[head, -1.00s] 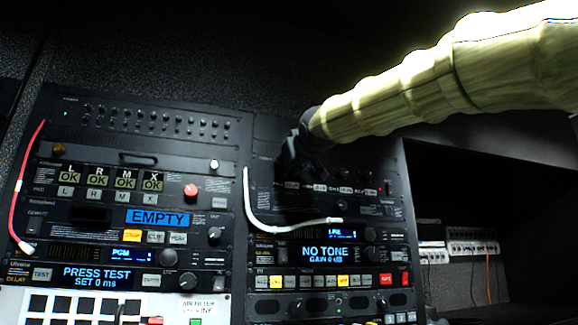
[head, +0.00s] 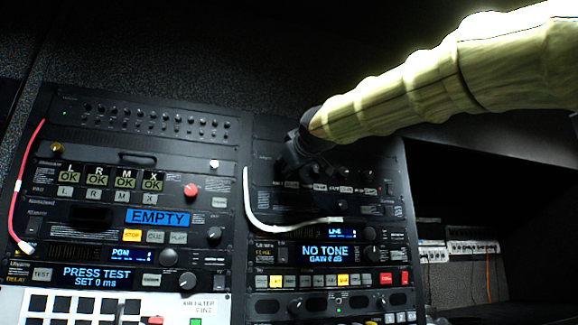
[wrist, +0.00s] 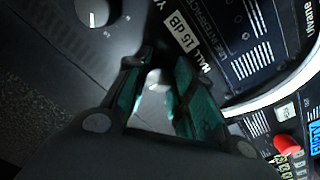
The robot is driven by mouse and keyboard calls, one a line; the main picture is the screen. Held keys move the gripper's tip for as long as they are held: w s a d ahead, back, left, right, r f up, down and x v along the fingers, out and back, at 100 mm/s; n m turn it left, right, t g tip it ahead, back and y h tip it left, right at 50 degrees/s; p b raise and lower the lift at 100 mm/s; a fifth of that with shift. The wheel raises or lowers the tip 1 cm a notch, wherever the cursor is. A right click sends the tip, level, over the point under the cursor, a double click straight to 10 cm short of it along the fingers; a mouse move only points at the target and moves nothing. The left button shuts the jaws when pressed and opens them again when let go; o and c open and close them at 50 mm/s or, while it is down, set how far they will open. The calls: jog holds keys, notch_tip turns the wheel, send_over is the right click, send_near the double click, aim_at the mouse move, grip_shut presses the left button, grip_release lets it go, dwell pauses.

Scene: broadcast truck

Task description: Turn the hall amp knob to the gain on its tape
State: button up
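The hall amp is the dark panel at the top of the right rack, with a row of small white tape labels (head: 341,189). In the wrist view a white tape (wrist: 180,30) reads HALL 15 dB. My gripper (wrist: 164,62) has its two teal-padded fingers apart, close to the panel just beside that tape. A pale rounded thing (wrist: 157,82), perhaps the hall knob, shows between the fingers; I cannot tell whether they touch it. In the head view my gripper (head: 298,160) covers the panel's left part. The display (head: 325,253) below reads NO TONE, GAIN 0 dB.
A white cable (head: 250,205) curves below my gripper. The left rack holds a red knob (head: 191,190) and a red cable (head: 24,185). A dark recess lies right of the racks.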

jog(key=o, duration=0.5)
jog(key=shift+r, duration=0.15)
jog(key=shift+d+r, duration=0.15)
jog(key=shift+r, duration=4.75)
